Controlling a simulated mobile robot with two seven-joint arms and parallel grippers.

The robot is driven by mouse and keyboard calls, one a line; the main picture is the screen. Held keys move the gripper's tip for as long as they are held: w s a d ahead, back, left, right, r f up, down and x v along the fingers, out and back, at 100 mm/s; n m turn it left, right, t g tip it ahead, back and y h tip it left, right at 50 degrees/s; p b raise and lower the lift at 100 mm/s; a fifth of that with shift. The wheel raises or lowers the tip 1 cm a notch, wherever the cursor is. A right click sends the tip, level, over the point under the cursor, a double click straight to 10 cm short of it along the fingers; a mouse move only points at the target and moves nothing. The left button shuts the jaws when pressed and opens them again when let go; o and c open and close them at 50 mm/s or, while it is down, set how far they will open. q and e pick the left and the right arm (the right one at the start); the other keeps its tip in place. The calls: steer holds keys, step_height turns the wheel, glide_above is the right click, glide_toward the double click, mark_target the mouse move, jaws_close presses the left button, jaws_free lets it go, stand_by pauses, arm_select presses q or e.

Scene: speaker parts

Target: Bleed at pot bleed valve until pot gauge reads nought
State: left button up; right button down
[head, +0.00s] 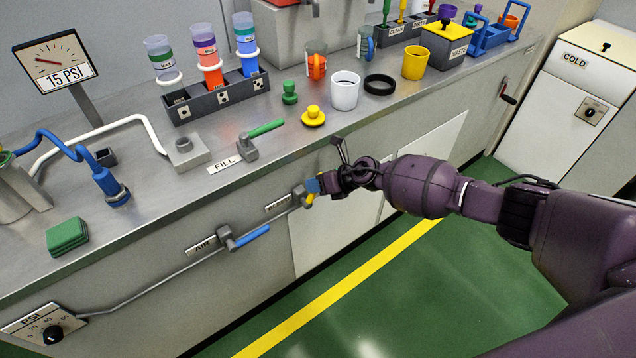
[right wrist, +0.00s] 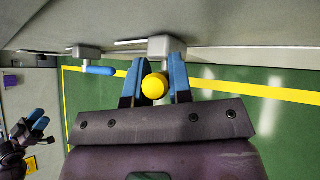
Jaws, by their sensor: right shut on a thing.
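The pot gauge (head: 55,60) at the upper left has a red needle left of centre and a plate reading 15 PSI. The bleed valve (head: 299,195) is on the bench front; its small label (head: 278,203) is hard to read. Its yellow handle (head: 310,199) is mostly hidden by my right gripper (head: 316,186) in the head view. In the right wrist view the round yellow handle end (right wrist: 154,86) sits between the two blue fingers of my right gripper (right wrist: 154,82), which is shut on it. My left gripper (right wrist: 38,123) shows only in the right wrist view, empty, its fingers apart.
The blue-handled air valve (head: 250,238) is beside the bleed valve, on the same bench front. The green-handled fill valve (head: 262,132) is on the bench top above. Cups and a bottle rack (head: 217,98) stand behind. The green floor in front is clear.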

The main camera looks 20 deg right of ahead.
steer(key=c, duration=1)
jaws_free()
steer(key=shift+c, duration=0.2)
steer(key=shift+s+d+r, duration=0.15)
steer(key=shift+d+r, duration=0.2)
steer(key=p+v, duration=0.3)
steer(key=v, duration=0.6)
steer(key=shift+s+d, duration=0.25)
steer(key=shift+s, duration=0.1)
steer(key=shift+r, duration=0.15)
